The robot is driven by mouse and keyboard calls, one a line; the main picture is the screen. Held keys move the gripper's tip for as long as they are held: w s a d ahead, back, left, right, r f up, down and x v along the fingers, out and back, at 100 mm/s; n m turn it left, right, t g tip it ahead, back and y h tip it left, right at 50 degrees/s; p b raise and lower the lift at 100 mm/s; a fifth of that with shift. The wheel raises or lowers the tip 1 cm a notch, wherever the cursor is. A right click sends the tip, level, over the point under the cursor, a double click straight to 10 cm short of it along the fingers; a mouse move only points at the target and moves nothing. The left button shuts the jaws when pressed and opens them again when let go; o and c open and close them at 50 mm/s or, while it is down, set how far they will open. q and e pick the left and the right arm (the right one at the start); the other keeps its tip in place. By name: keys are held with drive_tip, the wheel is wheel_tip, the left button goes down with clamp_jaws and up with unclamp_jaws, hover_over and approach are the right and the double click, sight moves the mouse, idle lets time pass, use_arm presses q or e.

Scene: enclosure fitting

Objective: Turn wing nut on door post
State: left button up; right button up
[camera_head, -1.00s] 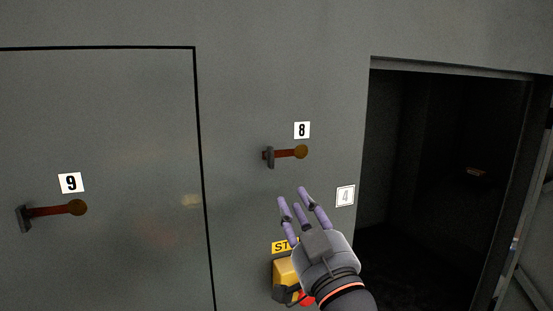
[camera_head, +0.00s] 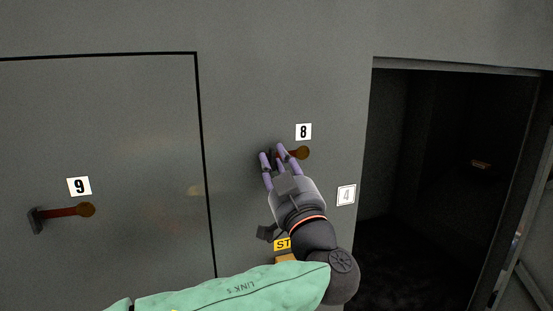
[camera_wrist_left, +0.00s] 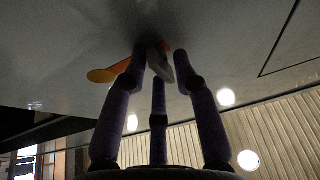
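The number 8 fixture on the grey door post has a red shaft, an orange-brown round end (camera_head: 303,153) and a grey wing-like end. My left gripper (camera_head: 273,156) has its purple fingers up at the grey end and mostly hides it in the head view. In the left wrist view the grey wing (camera_wrist_left: 158,62) sits between my spread fingertips, with the orange end (camera_wrist_left: 102,76) out to the left. The fingers look apart around the wing; I cannot tell whether they touch it. My right gripper is not in view.
A similar number 9 fixture (camera_head: 62,212) is on the closed door at left. A number 4 plate (camera_head: 346,195) is on the post, beside a dark open doorway (camera_head: 430,180). A yellow label (camera_head: 283,244) shows partly behind my arm.

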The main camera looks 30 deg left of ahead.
use_arm(q)
clamp_jaws()
